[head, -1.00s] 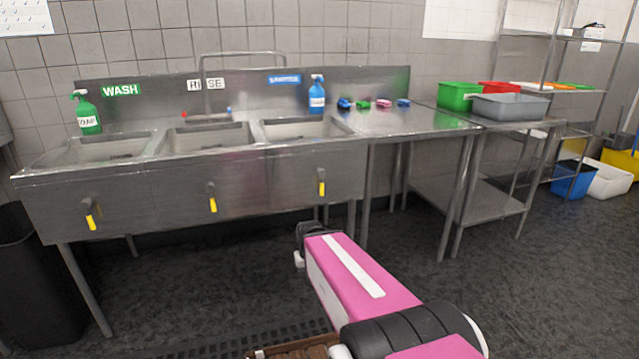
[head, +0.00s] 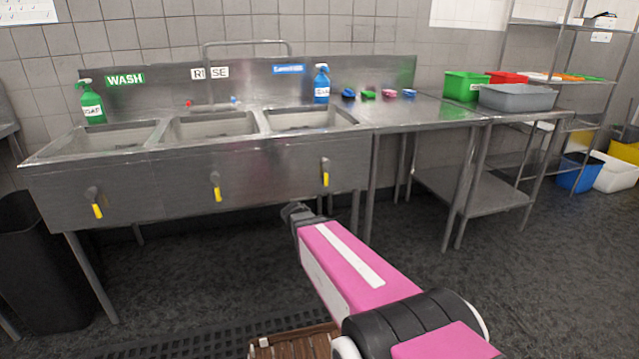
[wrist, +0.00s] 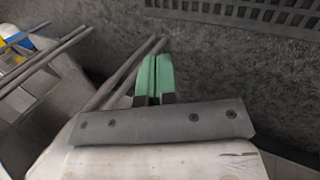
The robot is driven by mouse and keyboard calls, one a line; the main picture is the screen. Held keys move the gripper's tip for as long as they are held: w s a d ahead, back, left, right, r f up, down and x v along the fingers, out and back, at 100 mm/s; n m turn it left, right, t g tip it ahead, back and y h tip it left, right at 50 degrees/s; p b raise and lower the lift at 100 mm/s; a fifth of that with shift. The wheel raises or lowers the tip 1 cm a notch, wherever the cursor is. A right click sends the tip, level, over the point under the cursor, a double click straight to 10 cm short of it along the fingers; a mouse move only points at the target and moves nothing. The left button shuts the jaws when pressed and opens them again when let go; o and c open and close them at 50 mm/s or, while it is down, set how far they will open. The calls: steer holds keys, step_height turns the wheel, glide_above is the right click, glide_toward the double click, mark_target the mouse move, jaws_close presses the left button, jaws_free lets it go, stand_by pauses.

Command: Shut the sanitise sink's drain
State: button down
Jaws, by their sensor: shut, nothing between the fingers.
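The steel sink unit has three basins under the signs WASH, RINSE and a blue one. The blue-signed basin (head: 310,118) is the rightmost, and I take it as the sanitise sink. On the front panel below it is a drain lever with a yellow handle (head: 325,178), hanging down. Matching yellow-handled levers sit under the rinse basin (head: 217,192) and the wash basin (head: 97,208), also pointing down.
A blue spray bottle (head: 322,84) stands behind the right basin and a green one (head: 92,102) at the left. A steel table (head: 440,110) adjoins on the right. A black bin (head: 40,265) stands at left. A brown crate (head: 292,345) and floor mat lie in front.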

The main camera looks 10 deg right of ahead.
steer(key=w+a+r+t+h, duration=0.1)
steer(key=w+a+r+h, duration=0.1)
steer(key=w+r+h, duration=0.2)
steer(key=w+a+r+t+h, duration=0.1)
steer(key=w+r+h, duration=0.3)
steer(key=w, duration=0.7)
steer(key=w+a+r+n+t+h, duration=0.1)
steer(key=w+a+r+t+h, duration=0.1)
steer(key=w, duration=0.5)
step_height(320, 180, up, 2)
steer(key=shift+w+a+r+h, duration=0.1)
steer(key=shift+w+a+h, duration=0.4)
steer(key=shift+h, duration=0.6)
steer(key=shift+s+a, duration=0.1)
glide_toward(326, 173)
steer(key=d+f, duration=0.1)
steer(key=d, duration=0.1)
steer(key=w+d+f, duration=0.1)
steer(key=d, duration=0.1)
steer(key=w+d+f, duration=0.1)
steer(key=d+f, duration=0.1)
steer(key=shift+w+d, duration=0.15)
steer(key=shift+d, duration=0.25)
steer(key=shift+d, duration=0.1)
